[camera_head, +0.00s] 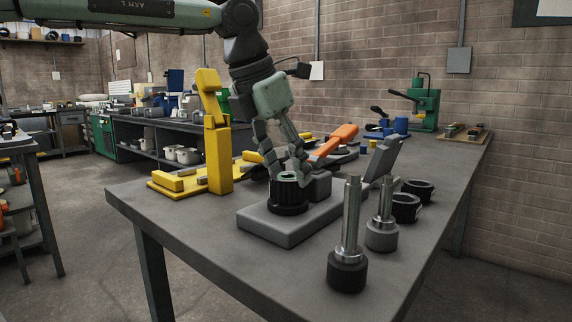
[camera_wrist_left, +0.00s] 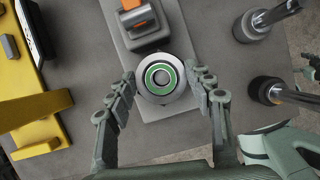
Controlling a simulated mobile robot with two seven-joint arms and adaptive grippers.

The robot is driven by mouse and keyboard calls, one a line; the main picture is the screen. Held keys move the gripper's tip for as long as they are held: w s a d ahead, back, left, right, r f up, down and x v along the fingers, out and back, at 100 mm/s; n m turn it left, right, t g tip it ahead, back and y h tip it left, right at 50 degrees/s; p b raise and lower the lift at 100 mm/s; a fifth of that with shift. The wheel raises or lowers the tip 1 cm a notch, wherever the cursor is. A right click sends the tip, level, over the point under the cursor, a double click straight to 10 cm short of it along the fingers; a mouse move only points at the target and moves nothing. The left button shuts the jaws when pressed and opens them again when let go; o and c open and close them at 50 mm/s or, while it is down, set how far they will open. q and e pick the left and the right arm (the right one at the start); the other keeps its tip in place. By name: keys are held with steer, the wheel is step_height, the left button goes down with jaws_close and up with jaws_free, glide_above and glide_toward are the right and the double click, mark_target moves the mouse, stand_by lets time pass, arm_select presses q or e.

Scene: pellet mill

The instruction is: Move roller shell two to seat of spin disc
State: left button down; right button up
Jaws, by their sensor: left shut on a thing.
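My left gripper (camera_head: 286,172) points down over the spin disc fixture, a grey block (camera_head: 262,233) carrying a dark ribbed round part (camera_head: 288,203). Its fingers are shut on a ring with a green and grey top face, which I take to be roller shell two (camera_head: 288,177). The left wrist view shows this ring (camera_wrist_left: 161,78) between my fingertips (camera_wrist_left: 160,74), in line above the fixture. Whether it rests fully on the seat is hidden. Part of my right gripper (camera_wrist_left: 285,130) seems to show at the lower right of that view; its opening is unclear.
Two steel shafts with round bases (camera_head: 347,272) (camera_head: 382,234) stand near the right edge. Two black rings (camera_head: 405,208) (camera_head: 418,190) lie beyond them. The bench's front left is clear.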

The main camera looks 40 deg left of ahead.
arm_select(q)
steer(key=shift+f, duration=0.15)
stand_by(0.4)
jaws_free()
stand_by(0.6)
stand_by(0.4)
steer(key=p+v, duration=0.5)
steer(key=v, duration=0.4)
stand_by(0.8)
stand_by(0.5)
